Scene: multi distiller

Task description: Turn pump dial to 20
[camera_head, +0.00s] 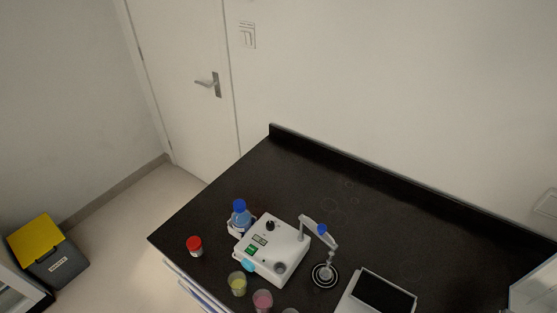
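A white box-shaped device (283,262) sits near the front left of the black bench. A small black knob (270,226) is on its top at the back left, and a round light-blue part (248,266) is on its front face. Small displays (260,240) and a green switch (251,250) lie between them. I cannot tell which part is the pump dial, and any scale or number is too small to read. A jointed arm (320,232) with a blue piece rises at the device's right. Neither of my grippers shows in this view.
The black bench (400,240) has clear room behind the device. A blue-capped bottle (240,215), red-capped jar (195,246), yellow-green beaker (237,284) and pink beaker (263,300) stand close by. A round black plate (325,276) and dark-screened panel (383,293) are at right.

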